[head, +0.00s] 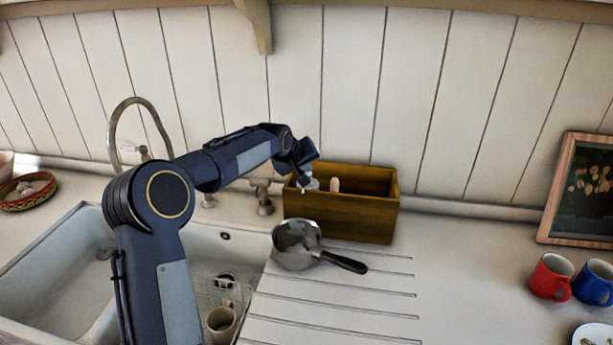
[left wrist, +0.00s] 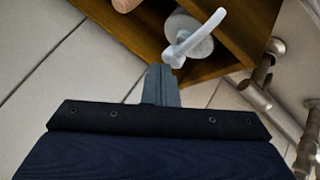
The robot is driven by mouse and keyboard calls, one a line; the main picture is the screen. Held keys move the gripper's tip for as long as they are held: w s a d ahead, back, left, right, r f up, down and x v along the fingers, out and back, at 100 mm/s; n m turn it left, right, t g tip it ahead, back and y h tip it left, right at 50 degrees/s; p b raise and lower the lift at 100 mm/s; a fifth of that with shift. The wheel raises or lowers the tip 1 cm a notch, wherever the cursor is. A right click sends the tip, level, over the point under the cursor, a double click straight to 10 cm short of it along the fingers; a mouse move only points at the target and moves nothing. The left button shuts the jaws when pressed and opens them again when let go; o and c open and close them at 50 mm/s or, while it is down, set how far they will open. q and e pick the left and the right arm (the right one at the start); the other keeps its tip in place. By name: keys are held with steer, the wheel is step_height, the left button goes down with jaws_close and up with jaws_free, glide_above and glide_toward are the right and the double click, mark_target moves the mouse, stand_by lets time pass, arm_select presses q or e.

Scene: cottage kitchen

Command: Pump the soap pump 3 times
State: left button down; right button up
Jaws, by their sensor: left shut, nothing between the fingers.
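The soap pump has a white head with a long thin spout (left wrist: 190,42) in the left wrist view. It stands inside a wooden box (head: 340,218); in the head view only a pale bit of it (head: 309,184) shows under my gripper, and its body is hidden by the box wall. My left gripper (head: 303,168) is over the left end of the box. Its fingers are shut and empty, and in the left wrist view the fingertips (left wrist: 164,72) are close to the pump head; I cannot tell whether they touch it. My right gripper is not in view.
A wooden handle (head: 334,185) sticks up in the box beside the pump. A metal saucepan (head: 296,247) stands in front of the box. The sink (head: 62,262) and tap (head: 113,125) are at left. Red (head: 550,276) and blue mugs (head: 594,283) stand at right. The counter between is clear.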

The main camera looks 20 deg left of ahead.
arm_select(q)
steer(key=shift+f, duration=0.3)
steer(key=shift+r, duration=0.5)
steer(key=shift+r+p, duration=2.4)
steer(key=shift+r, duration=0.55)
